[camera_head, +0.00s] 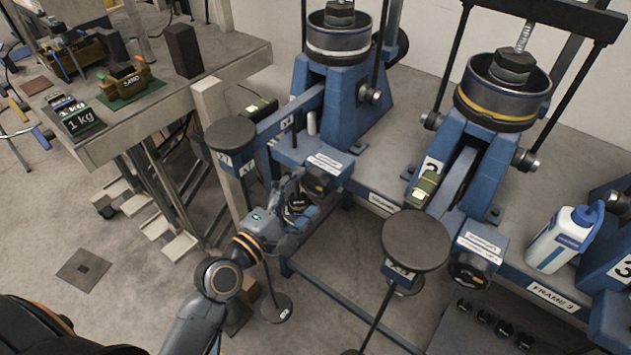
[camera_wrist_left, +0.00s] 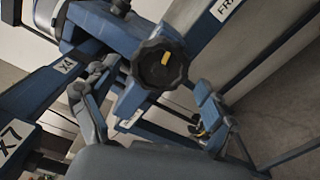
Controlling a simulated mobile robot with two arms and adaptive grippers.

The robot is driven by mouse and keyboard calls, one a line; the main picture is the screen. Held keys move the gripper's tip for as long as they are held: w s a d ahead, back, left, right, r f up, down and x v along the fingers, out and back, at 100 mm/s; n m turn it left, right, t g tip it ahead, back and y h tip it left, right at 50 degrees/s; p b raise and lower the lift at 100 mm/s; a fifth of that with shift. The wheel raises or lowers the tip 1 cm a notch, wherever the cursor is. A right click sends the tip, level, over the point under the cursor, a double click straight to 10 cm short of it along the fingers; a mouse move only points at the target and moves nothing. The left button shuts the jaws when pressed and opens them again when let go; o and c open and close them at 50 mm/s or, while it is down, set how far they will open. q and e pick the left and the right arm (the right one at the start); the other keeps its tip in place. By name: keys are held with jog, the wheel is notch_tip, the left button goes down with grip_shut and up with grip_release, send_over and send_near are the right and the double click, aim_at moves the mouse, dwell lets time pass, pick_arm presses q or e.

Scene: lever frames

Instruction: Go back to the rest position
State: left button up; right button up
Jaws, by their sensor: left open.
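My left gripper (camera_head: 290,197) is open and empty, reaching in from the bottom at the front of the left blue lever frame (camera_head: 345,110). In the left wrist view its two fingers stand wide apart, with my left gripper (camera_wrist_left: 153,108) in front of a black round knob (camera_wrist_left: 160,65) with a yellow mark. The knob lies beyond the fingertips, and I see no grip on it. In the head view a dark knob (camera_head: 318,181) sits on the frame's front, close to the fingers. My right gripper is not in view.
A second blue frame (camera_head: 470,170) stands to the right, with a white-and-blue jug (camera_head: 563,238) beyond it. Round dark plates (camera_head: 415,240) on posts flank the arm. A workbench (camera_head: 215,55) with weights is at the upper left. Open floor lies at the lower left.

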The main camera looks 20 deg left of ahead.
pick_arm(q)
jog(key=shift+v, duration=1.1)
jog(key=shift+f, duration=0.2)
jog(key=s+a+f+m+g+y+p, duration=0.1)
jog(key=s+f+m+g, duration=0.2)
jog(key=f, duration=0.9)
jog(key=s+a+f+m+g+y+p, duration=0.1)
jog(key=s+f+m+g+y, duration=0.15)
jog(key=f, duration=0.85)
jog(key=s+a+f+m+g, duration=0.1)
jog(key=s+f+m+g, duration=0.15)
jog(key=f, duration=0.95)
jog(key=s+a+f+m+g+y, duration=0.1)
jog(key=s+f+m, duration=0.3)
jog(key=s, duration=0.6)
jog(key=s+a+f+m+g+p, duration=0.1)
jog(key=s+f+m+g, duration=0.3)
jog(key=s+f, duration=0.4)
jog(key=s+a+f+m+g+y+p, duration=0.1)
jog(key=s+f+m+g, duration=0.2)
jog(key=s+f, duration=0.3)
jog(key=s+m, duration=0.1)
jog(key=s, duration=0.4)
jog(key=shift+s+a+f+y, duration=0.2)
jog(key=shift+s+a+y, duration=0.05)
jog(key=shift+s+y, duration=0.1)
